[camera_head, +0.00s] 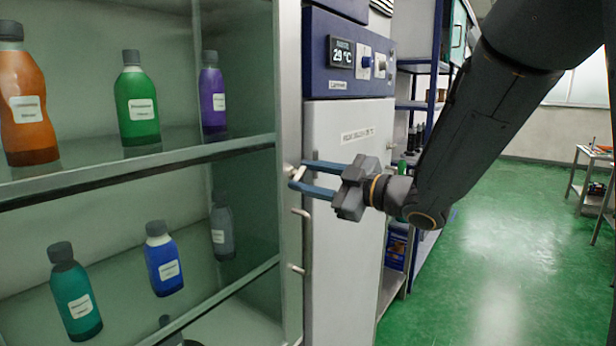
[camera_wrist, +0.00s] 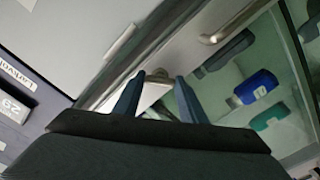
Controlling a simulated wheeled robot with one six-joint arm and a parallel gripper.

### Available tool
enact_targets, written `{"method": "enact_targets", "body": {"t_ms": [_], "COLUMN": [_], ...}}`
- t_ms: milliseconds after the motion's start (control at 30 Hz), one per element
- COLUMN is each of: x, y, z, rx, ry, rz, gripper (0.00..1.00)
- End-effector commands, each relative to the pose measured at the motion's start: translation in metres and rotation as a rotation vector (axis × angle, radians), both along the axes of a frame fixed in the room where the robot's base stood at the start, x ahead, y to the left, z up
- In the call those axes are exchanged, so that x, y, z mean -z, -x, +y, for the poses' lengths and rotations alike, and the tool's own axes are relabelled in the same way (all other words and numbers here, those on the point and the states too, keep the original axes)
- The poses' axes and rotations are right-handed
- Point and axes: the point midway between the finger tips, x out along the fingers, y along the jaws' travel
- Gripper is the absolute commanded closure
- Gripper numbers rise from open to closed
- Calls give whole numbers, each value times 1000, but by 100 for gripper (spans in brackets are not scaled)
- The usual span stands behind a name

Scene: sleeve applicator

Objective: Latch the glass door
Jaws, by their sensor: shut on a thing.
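The glass door's pale metal frame (camera_head: 288,100) runs upright at the right edge of the glass cabinet; it appears to lie flat against the cabinet front. A small light metal latch (camera_head: 297,173) sits on this frame at about shelf height. My gripper (camera_head: 303,178) reaches in from the right, and its two blue fingers are shut on the latch. In the wrist view, the pale latch (camera_wrist: 154,96) lies between the fingers of my gripper (camera_wrist: 158,82), partly hidden by them. A bar handle (camera_head: 303,241) is on the frame below; it also shows in the wrist view (camera_wrist: 222,24).
Several coloured bottles, such as a green one (camera_head: 137,103) and a blue one (camera_head: 163,260), stand on shelves behind the glass. A white and blue appliance (camera_head: 345,135) with a display is close to the right of the latch. Green floor (camera_head: 500,260) is open further right.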

Motion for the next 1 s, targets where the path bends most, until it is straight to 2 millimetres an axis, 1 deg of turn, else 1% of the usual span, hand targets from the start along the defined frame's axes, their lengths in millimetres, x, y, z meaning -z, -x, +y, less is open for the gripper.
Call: {"method": "enact_targets", "body": {"t_ms": [267, 700, 1000], "x": [-2, -2, -1], "y": [1, 1, 0], "z": [0, 0, 0], "rx": [-2, -1, 0], "ry": [-93, -304, -393], "rz": [121, 391, 504], "gripper": [85, 85, 85]}}
